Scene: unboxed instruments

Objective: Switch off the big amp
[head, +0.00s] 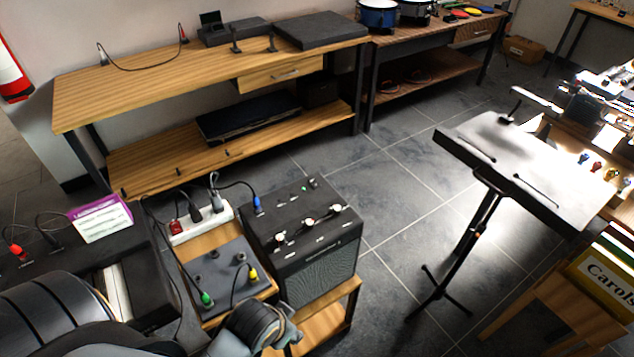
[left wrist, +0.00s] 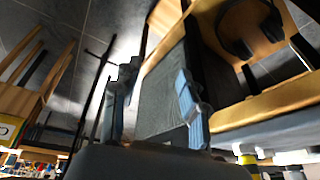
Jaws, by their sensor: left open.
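The big amp (head: 318,258) is a black box with a grey grille front, standing on a low wooden stand. Its top panel carries several silver-capped knobs and a small control (head: 311,184) near the far edge; whether that is the switch or which way it is set, I cannot tell. A blue plug is in the panel's far left part. My left gripper (left wrist: 155,75) is open and empty in the left wrist view, with a grey panel that looks like the amp's grille (left wrist: 160,95) beyond its fingers. In the head view my arm is at the amp's near left; the fingertips are not clear.
A pedal board (head: 225,268) with green and yellow plugs and a white power strip (head: 200,225) lie left of the amp. A music stand (head: 510,165) is to the right, with clear floor between. Headphones (left wrist: 250,25) hang or lie near wood in the left wrist view.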

